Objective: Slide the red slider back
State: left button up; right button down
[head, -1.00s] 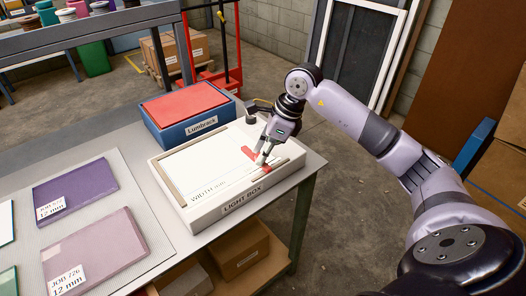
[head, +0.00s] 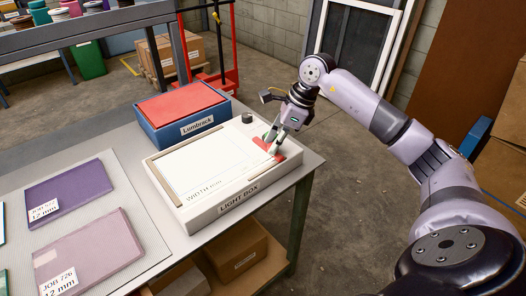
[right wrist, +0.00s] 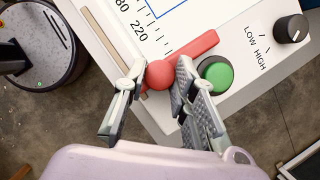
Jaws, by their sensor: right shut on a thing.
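My right gripper (head: 273,148) comes down over the slider from the back right. In the right wrist view its two fingers (right wrist: 157,92) stand on either side of the knob, shut on it. The fingertips partly hide the slider in the head view. My left gripper is not in view.
A green button (right wrist: 217,73) is right beside the right gripper's finger. A black LOW/HIGH dial (right wrist: 291,27) lies beyond it. Purple (head: 72,192) and pink panels (head: 90,245) lie to the left.

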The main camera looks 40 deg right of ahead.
jog(key=shift+d, duration=0.45)
jog(key=c, duration=1.3)
grip_release()
jog(key=shift+d, duration=0.15)
jog(key=v, duration=1.2)
jog(key=shift+s, duration=0.1)
